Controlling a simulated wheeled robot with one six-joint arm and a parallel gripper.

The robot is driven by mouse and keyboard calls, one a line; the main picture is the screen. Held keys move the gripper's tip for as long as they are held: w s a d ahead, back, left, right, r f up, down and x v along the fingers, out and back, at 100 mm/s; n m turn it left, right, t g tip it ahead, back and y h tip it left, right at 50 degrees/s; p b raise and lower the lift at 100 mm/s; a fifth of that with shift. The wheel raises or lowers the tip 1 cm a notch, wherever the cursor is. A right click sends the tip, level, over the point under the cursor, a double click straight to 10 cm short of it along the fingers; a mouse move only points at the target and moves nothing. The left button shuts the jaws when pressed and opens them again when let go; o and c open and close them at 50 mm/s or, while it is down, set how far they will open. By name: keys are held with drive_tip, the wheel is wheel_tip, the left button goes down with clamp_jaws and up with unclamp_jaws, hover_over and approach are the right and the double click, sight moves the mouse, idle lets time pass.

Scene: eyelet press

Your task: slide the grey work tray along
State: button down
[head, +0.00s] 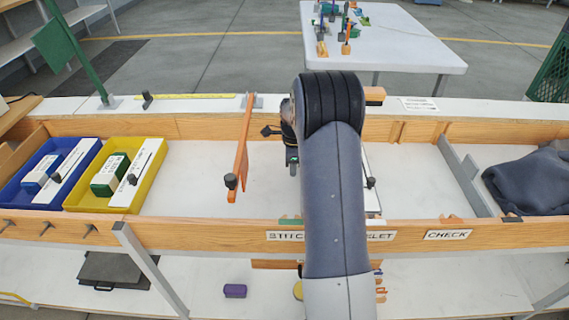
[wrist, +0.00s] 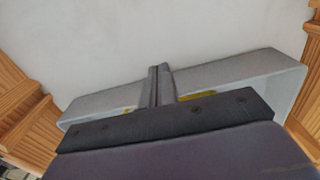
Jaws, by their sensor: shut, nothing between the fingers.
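The grey work tray (wrist: 235,76) shows in the wrist view as a long light-grey wall with a short end wall at the right. Thin yellow bits show low behind my gripper's dark plate, which hides most of the tray. My gripper (wrist: 160,72) is shut and empty, its fingers together across the middle of the long wall. I cannot tell whether they touch it. In the head view, my gripper (head: 292,165) is partly visible left of my arm, low over the white channel. My arm hides the tray there, or most of it.
A wooden-walled channel (head: 430,232) runs across the bench. Blue (head: 15,190) and yellow (head: 120,205) trays holding blocks stand at its left. A grey divider (head: 468,175) and dark cloth (head: 530,180) are at the right.

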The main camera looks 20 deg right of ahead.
drive_tip(key=shift+s+d, duration=0.15)
drive_tip(key=shift+d, duration=0.2)
drive_tip(key=shift+d, duration=0.1)
drive_tip(key=s+d+p, duration=0.1)
drive_tip(key=s+d, duration=0.3)
drive_tip(key=d, duration=0.5)
drive_tip(key=s+d+p, duration=0.1)
drive_tip(key=s+d, duration=0.4)
drive_tip(key=d, duration=0.4)
drive_tip(key=s+d+p, duration=0.1)
drive_tip(key=s+d, duration=0.3)
drive_tip(key=d, duration=0.5)
drive_tip(key=shift+s+d, duration=0.15)
